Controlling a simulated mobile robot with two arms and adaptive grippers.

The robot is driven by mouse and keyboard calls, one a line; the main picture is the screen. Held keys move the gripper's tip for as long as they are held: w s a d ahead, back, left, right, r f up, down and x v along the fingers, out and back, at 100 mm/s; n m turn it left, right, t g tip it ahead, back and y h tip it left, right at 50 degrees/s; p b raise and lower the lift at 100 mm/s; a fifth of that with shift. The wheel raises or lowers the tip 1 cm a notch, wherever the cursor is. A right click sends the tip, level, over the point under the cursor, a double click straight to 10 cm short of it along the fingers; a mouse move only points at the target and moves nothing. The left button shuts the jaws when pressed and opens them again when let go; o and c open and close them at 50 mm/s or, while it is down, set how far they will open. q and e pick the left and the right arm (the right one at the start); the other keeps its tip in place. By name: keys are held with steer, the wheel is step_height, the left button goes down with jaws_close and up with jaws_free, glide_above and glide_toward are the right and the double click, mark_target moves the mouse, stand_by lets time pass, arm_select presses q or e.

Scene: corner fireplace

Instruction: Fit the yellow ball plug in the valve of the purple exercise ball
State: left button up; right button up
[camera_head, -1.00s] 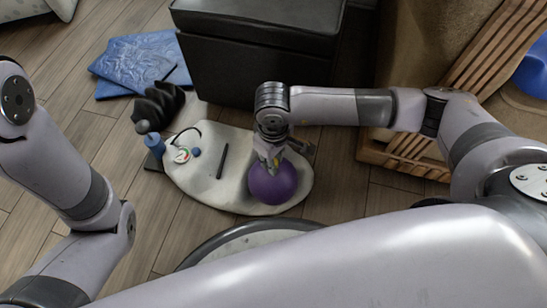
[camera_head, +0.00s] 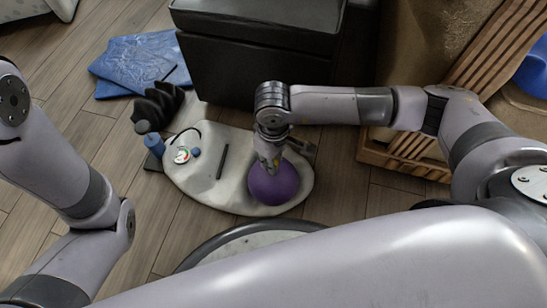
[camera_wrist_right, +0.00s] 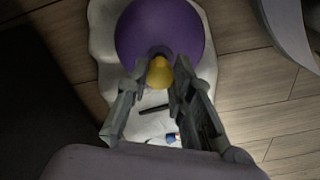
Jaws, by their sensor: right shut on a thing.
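The purple exercise ball (camera_head: 275,184) rests on the right part of a pale mat; it also shows at the top of the right wrist view (camera_wrist_right: 160,30). My right gripper (camera_head: 271,160) is at the ball's upper side. In the right wrist view its two fingers (camera_wrist_right: 159,75) close on the yellow ball plug (camera_wrist_right: 159,72). The plug lies against a dark round spot on the ball, which looks like the valve. I cannot tell whether the plug is inside it. My left arm shows at the left, but its gripper is out of view.
The pale mat (camera_head: 200,183) also bears a dark pen-like stick (camera_head: 222,161) and a gauge (camera_head: 182,155). A blue bottle (camera_head: 154,144) and a dark ridged object (camera_head: 158,105) stand beside it. A black ottoman (camera_head: 255,60) is behind, a wooden slatted frame (camera_head: 410,155) at right.

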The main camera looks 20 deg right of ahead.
steer(key=shift+f+b, duration=0.3)
steer(key=shift+f, duration=0.05)
steer(key=shift+f+b, duration=0.6)
stand_by(0.3)
steer(key=shift+f+b, duration=0.5)
steer(key=o, duration=1)
steer(key=shift+c, duration=0.2)
steer(key=shift+r, duration=0.1)
step_height(320, 180, up, 12)
